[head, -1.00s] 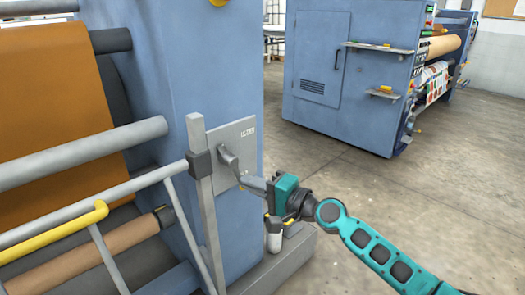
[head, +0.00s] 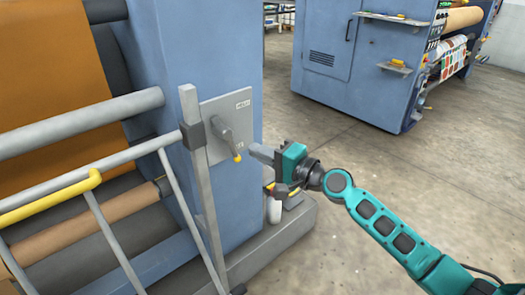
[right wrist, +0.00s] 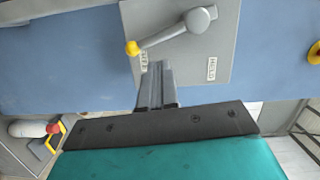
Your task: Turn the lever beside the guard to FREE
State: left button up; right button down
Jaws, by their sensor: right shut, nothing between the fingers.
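The lever (head: 228,140) is a grey handle with a yellow tip, on a grey plate (head: 212,112) fixed to the blue machine post. In the head view it points down and slightly right from its hub. In the right wrist view the lever (right wrist: 172,35) has its yellow tip beside a small label (right wrist: 144,62), partly covered and not clearly readable. Another label, seemingly HELD (right wrist: 212,69), is away from the tip. My right gripper (head: 252,149) is shut and empty, just right of the lever and seemingly apart from it. My left gripper is out of view.
The guard frame of grey bars (head: 196,150), with a yellow handle (head: 50,199), stands left of the plate. Rollers lie behind it. A white cylinder (head: 274,210) stands on the machine's base below my gripper. The floor on the right is open.

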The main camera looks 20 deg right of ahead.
jog(key=b+v, duration=0.1)
jog(key=v, duration=0.9)
jog(key=shift+d+r, duration=0.25)
jog(key=shift+r, duration=0.05)
